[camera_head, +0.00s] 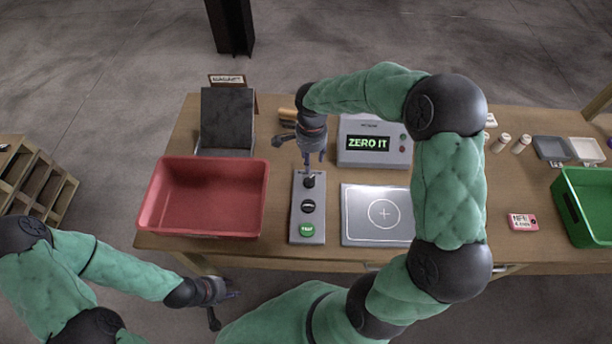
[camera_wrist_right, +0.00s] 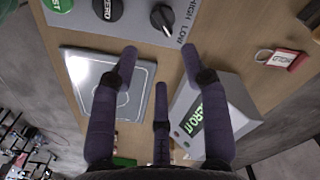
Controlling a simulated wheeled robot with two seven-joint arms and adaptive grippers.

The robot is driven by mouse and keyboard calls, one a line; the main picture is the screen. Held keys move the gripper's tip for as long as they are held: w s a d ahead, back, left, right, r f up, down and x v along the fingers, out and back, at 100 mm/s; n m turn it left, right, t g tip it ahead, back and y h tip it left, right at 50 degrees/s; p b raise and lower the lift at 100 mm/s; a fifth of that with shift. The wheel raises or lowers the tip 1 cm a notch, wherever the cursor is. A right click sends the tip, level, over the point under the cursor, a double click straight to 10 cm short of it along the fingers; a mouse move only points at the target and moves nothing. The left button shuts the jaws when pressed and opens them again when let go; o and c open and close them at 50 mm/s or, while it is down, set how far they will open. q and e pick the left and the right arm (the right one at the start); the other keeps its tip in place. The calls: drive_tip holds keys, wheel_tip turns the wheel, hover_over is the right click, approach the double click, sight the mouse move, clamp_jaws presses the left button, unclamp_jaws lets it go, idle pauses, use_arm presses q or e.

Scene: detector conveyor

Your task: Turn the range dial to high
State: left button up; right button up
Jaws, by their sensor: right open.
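The grey control panel (camera_head: 297,232) lies on the table with two black dials and a green TEST button (camera_head: 307,229). The range dial (camera_wrist_right: 162,18) is the end dial, beside printed HIGH and LOW lettering; its white mark points toward the panel edge, and I cannot tell which setting it is on. The middle dial (camera_wrist_right: 107,8) is marked ZERO. My right gripper (camera_head: 309,168) hangs over the far end of the panel, close to the range dial. Its fingers are spread and empty in the wrist view (camera_wrist_right: 158,62). My left gripper (camera_head: 225,294) is low, off the table's front edge; its fingers are unclear.
A red bin (camera_head: 203,230) stands left of the panel. A metal plate with a crosshair (camera_head: 360,230) lies to its right, with a display box reading ZERO IT (camera_head: 372,160) behind. A green bin (camera_head: 568,215) and a red tag device (camera_head: 522,222) are at the right.

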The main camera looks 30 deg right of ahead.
sight(310, 179)
wheel_tip(310, 179, down, 11)
drive_tip(key=shift+r+b, duration=0.1)
drive_tip(key=shift+b, duration=0.55)
clamp_jaws()
